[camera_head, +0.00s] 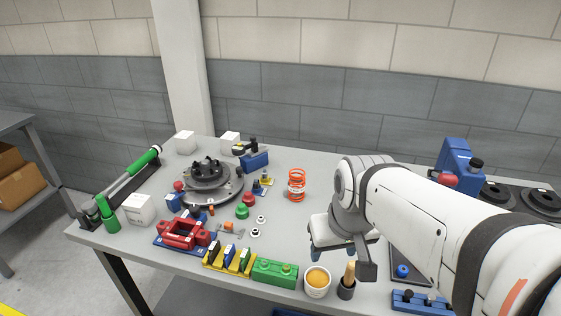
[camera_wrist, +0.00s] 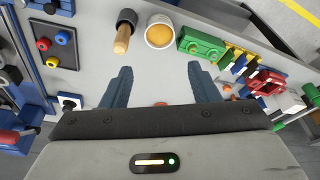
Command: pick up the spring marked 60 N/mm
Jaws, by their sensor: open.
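An orange-red coil spring (camera_head: 297,185) stands upright on the grey table (camera_head: 330,163) in the head view, left of my arm. Any marking on it is too small to read. My gripper (camera_head: 332,253) is above the table, to the right of the spring and nearer the front edge, apart from it. In the wrist view my gripper (camera_wrist: 160,85) is open, with its two blue fingers spread and only bare table between their tips. A small orange patch shows just above the gripper body there; I cannot tell what it is.
Near my gripper stand an orange-filled cup (camera_head: 317,281), a wooden-handled tool in a dark holder (camera_head: 347,283) and a green block (camera_head: 275,271). A round dark fixture (camera_head: 208,178) is at left. A blue machine (camera_head: 457,165) is behind my arm. Table behind the spring is clear.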

